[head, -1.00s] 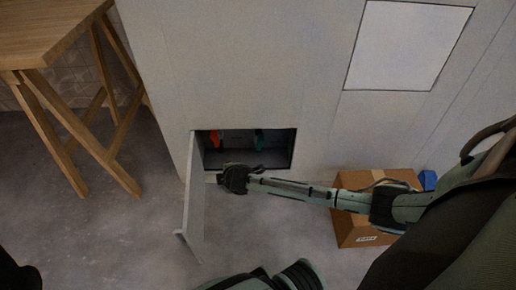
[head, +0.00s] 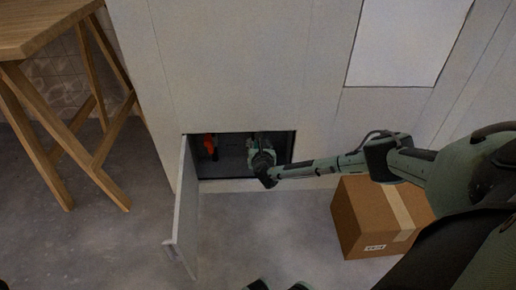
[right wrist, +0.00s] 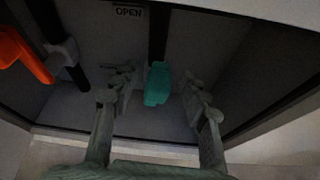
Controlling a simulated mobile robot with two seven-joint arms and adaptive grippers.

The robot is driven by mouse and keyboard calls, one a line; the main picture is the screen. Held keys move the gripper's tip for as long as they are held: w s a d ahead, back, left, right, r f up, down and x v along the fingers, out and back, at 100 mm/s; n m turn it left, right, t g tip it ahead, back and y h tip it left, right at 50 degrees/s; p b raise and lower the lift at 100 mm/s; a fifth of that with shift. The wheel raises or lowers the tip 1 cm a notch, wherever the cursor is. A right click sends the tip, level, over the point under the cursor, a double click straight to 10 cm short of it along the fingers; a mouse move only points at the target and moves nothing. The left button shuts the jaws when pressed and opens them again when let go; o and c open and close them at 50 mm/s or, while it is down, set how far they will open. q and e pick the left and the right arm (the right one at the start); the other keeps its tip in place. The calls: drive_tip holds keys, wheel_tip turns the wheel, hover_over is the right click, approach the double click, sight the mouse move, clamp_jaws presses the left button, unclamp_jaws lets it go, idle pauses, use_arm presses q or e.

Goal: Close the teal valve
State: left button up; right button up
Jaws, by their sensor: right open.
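The teal valve handle (right wrist: 158,84) shows in the right wrist view inside the wall recess, on a dark vertical pipe. My right gripper (right wrist: 160,95) is open, its fingers to either side of the teal handle. I cannot tell whether they touch it. In the head view the right gripper (head: 262,152) is at the right part of the recess opening and hides the teal valve.
An orange-red valve handle (right wrist: 24,55) sits left of the teal one, also seen in the head view (head: 209,144). An "OPEN" label (right wrist: 128,12) is above. The hatch door (head: 184,215) stands open. A cardboard box (head: 377,220) is on the floor at right; a wooden table (head: 45,30) is at left.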

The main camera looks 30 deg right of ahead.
drive_tip(key=shift+w, duration=0.25)
clamp_jaws()
idle(0.3)
